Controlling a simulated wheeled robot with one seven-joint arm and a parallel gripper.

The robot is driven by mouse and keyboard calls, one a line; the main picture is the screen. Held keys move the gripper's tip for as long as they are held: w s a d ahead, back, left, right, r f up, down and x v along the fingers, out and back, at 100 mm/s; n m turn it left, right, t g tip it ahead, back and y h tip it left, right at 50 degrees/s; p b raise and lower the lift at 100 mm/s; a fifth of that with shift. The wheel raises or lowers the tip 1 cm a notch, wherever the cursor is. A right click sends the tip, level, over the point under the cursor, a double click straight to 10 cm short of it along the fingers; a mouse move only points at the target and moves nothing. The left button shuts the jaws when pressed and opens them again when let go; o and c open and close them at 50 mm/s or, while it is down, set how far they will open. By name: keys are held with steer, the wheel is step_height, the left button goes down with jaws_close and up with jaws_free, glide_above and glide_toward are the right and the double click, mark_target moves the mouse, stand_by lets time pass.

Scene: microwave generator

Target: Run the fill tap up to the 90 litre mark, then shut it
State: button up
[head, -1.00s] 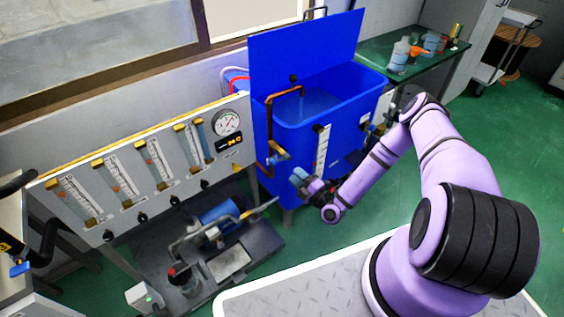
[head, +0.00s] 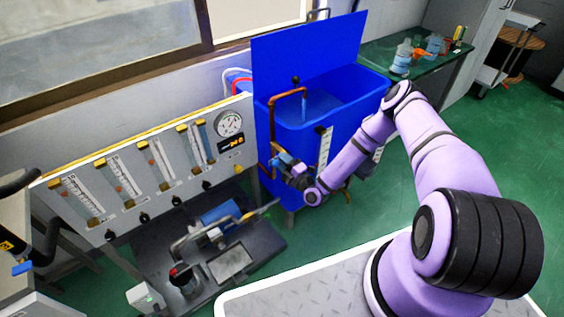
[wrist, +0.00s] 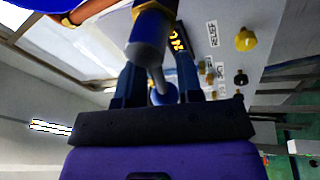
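The blue tank (head: 352,110) stands behind my gripper, with its lid raised. A copper fill pipe (head: 288,92) bends over its rim; a pale blue streak hangs below the spout. A white level scale (head: 325,147) runs down the tank front, too small to read. The tap is at the pipe's lower end, mostly hidden by my gripper (head: 286,165) in the head view. In the wrist view the tap body (wrist: 148,36) and its grey lever lie ahead, between the spread fingers of my gripper (wrist: 160,84). The fingers look open, with gaps beside the lever.
A panel (head: 135,170) of flow tubes with a dial stands left of the tank. A pump on a dark base (head: 255,250) sits low in front. A green bench (head: 425,65) with bottles is at the back right. Green floor is clear on the right.

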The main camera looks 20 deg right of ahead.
jaws_close()
steer(key=shift+s+a+f+n+g+y, duration=0.1)
steer(key=shift+f+n+g+y, duration=0.2)
steer(key=shift+n, duration=0.75)
steer(key=shift+a+f+n+g+y, duration=0.1)
steer(key=shift+f+n+g+y, duration=0.15)
steer(key=shift+n, duration=0.8)
steer(key=shift+o, duration=0.9)
jaws_free()
steer(key=v, duration=1.1)
